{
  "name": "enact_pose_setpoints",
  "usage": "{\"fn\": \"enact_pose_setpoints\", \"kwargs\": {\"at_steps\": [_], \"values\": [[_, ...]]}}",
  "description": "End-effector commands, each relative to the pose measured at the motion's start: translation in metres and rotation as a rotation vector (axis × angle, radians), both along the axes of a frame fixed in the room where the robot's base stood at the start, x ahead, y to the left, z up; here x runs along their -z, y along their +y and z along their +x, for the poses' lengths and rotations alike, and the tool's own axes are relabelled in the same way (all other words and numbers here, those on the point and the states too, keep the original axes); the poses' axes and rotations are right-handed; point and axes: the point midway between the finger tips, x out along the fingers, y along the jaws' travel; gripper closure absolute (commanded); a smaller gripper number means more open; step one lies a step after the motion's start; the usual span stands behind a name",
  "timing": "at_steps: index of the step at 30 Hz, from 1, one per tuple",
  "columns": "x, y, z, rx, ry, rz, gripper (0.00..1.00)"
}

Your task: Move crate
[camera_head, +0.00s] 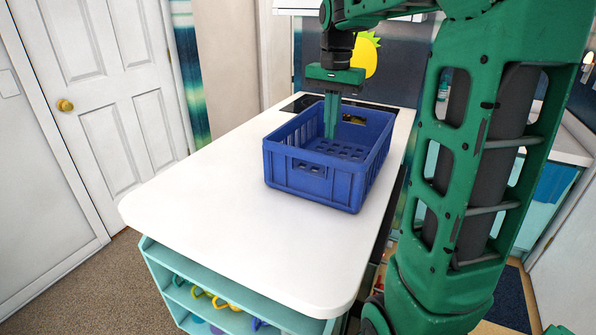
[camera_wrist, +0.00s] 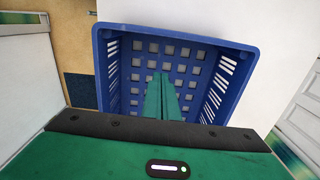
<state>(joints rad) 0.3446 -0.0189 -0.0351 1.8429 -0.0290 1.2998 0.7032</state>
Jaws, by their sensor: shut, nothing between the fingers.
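The blue plastic crate (camera_head: 312,190) stands upright on the white counter (camera_head: 200,205), toward its far end. It looks empty, with a slotted floor and openings in its walls. My gripper (camera_head: 330,134) points down into the crate from above, its green fingers shut together with nothing between them. In the wrist view the crate (camera_wrist: 112,75) spreads around my shut fingertips (camera_wrist: 161,76), which lie over its perforated floor. I cannot tell whether the fingertips touch the crate.
A dark cooktop (camera_head: 300,103) lies behind the crate. The counter's near part is bare up to its rounded front edge. Teal shelves (camera_head: 215,300) hold colourful items below. A white door (camera_head: 110,90) stands at the left.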

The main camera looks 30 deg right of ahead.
Motion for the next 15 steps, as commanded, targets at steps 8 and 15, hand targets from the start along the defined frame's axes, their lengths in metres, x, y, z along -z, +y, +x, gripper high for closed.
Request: {"fn": "enact_pose_setpoints", "kwargs": {"at_steps": [8,15], "values": [[0.016,0.003,0.008,0.018,0.01,-0.001,1.0],[0.058,0.002,0.007,0.019,0.012,0.0,1.0]]}}
